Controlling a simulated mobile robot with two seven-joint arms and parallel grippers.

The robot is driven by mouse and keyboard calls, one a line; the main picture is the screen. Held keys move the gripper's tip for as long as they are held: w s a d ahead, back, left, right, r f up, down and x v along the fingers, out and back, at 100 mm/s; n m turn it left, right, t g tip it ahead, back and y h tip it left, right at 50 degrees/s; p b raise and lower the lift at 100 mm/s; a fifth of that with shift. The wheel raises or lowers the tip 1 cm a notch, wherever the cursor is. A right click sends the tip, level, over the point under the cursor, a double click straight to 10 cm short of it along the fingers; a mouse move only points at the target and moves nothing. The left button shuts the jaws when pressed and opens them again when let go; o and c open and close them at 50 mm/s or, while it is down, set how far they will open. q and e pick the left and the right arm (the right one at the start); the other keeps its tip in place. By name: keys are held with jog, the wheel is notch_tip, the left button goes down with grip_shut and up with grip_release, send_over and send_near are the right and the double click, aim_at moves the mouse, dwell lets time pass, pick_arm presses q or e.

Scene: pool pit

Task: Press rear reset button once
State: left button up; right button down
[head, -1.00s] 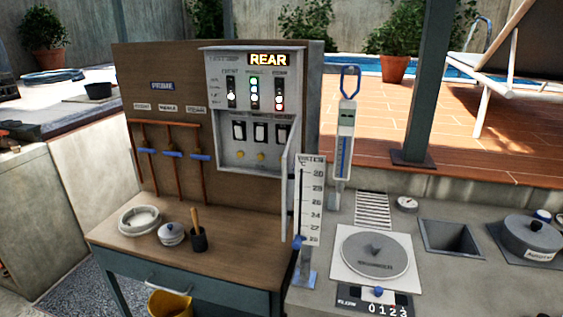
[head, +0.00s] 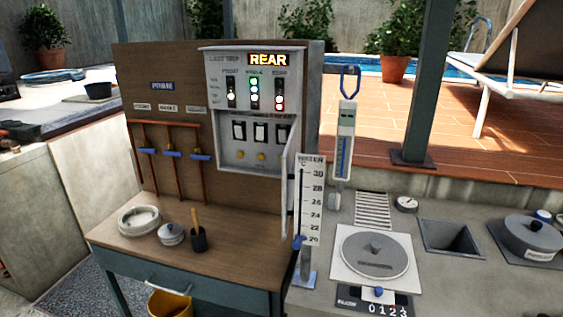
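A grey control panel (head: 224,60) is mounted on a brown board. Its lit display (head: 268,60) reads REAR. Below are three columns of indicator lights; the right column (head: 280,94) has white and red lights. Under them sit three dark rocker switches, the right one (head: 282,134) partly beside the open panel door (head: 289,185). Below the left and middle switches are yellow buttons, the left (head: 239,154) and the middle (head: 261,156). The button spot under the right switch is at the door's edge and I cannot make it out clearly. Neither gripper can be made out.
A wooden bench (head: 150,250) holds a white ring dish, a lidded pot and a dark cup. Copper pipes with blue-handled valves (head: 172,154) run up the board. A water thermometer board (head: 313,200) stands right of the door. A stone counter (head: 440,290) lies to the right.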

pick_arm(q)
grip_shut()
jog(key=shift+r, duration=0.1)
dwell(1.5)
